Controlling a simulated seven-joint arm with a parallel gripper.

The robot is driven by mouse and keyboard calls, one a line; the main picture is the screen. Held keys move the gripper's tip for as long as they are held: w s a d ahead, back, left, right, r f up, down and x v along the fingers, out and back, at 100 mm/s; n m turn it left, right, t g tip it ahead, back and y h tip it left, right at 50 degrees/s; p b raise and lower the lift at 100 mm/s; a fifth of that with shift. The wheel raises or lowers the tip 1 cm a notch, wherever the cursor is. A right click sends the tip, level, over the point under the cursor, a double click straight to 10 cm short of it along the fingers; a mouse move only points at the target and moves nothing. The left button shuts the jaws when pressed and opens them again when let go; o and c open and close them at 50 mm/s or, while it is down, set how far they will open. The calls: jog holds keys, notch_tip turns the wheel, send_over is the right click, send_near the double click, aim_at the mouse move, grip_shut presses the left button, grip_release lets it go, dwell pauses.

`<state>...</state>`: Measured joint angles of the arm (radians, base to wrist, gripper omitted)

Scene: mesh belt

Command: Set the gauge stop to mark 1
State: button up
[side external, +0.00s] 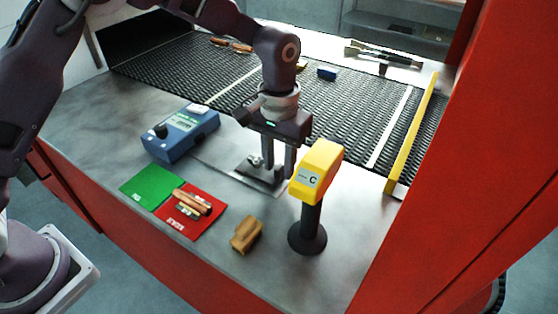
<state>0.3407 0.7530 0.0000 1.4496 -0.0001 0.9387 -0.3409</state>
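A dark flat metal plate (262,176) lies on the grey worktop, with a small shiny metal piece (255,160) on it. This may be the gauge and its stop; no mark numbers are readable. A blue instrument (182,134) with a black knob and a small display stands to the left. My gripper (279,163) points down over the plate, just right of the shiny piece. Its two fingers are apart, with nothing visible between them. I cannot tell whether a fingertip touches the plate or the piece.
A yellow head marked C (317,171) on a black post stands close right of my gripper. Copper-coloured pieces (192,201) lie on a red card (201,222) beside a green card (150,186). A brown block (247,235) sits in front. The mesh belt (185,68) runs behind.

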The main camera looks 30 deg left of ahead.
grip_shut()
dwell(1.4)
